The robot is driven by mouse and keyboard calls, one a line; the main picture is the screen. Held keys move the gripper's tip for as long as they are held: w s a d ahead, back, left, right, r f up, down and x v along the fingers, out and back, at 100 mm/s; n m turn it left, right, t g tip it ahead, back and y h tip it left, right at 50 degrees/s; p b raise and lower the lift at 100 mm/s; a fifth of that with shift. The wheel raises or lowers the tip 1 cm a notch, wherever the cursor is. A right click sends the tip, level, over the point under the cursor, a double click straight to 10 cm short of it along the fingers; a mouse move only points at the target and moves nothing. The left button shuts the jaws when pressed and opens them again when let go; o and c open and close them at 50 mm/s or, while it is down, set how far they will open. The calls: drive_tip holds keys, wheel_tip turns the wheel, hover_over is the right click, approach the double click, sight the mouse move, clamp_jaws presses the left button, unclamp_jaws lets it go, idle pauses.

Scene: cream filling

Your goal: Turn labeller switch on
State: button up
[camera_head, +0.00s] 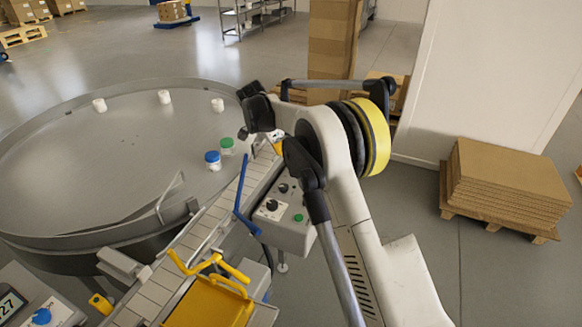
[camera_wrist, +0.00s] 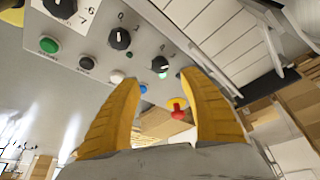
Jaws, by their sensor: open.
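A grey control panel (camera_wrist: 95,35) fills the upper left of the wrist view. It carries black rotary switches with white pointer marks: one near the top left (camera_wrist: 60,8), one in the middle (camera_wrist: 120,38) and one farther right (camera_wrist: 160,65). I cannot tell from the markings which is the labeller switch. My gripper (camera_wrist: 159,77) is open with its yellow fingers apart. The right-hand switch appears between the fingertips, with no visible contact. In the head view, my gripper is mostly hidden behind the wrist, beyond a control box (camera_head: 285,232) with black knobs and a green button.
The panel also has a green button (camera_wrist: 49,45), a blue button (camera_wrist: 143,88) and a red-and-yellow emergency stop (camera_wrist: 178,108). A conveyor (camera_head: 205,222) runs beside a round turntable (camera_head: 60,160) holding several jars. Stacked cardboard (camera_head: 510,185) stands at right.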

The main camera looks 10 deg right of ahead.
drive_tip(key=shift+v, duration=2.2)
drive_tip(key=shift+r, duration=0.1)
drive_tip(key=s+d+r+n+t+y, duration=0.15)
drive_tip(key=s+r+n, duration=0.25)
drive_tip(key=s+r, duration=0.4)
drive_tip(key=s+d+r+n+t+y, duration=0.1)
drive_tip(key=s+d+r+n, duration=0.3)
drive_tip(key=s, duration=0.6)
drive_tip(key=s+f+n+t+y, duration=0.1)
drive_tip(key=s+f+n, duration=0.1)
drive_tip(key=s, duration=0.9)
drive_tip(key=s+f+n+t, duration=0.2)
drive_tip(key=s+n, duration=0.2)
drive_tip(key=s, duration=0.7)
drive_tip(key=shift+s+a+f+n+y, duration=0.35)
drive_tip(key=shift+s+f+n, duration=0.05)
drive_tip(key=shift+t, duration=0.25)
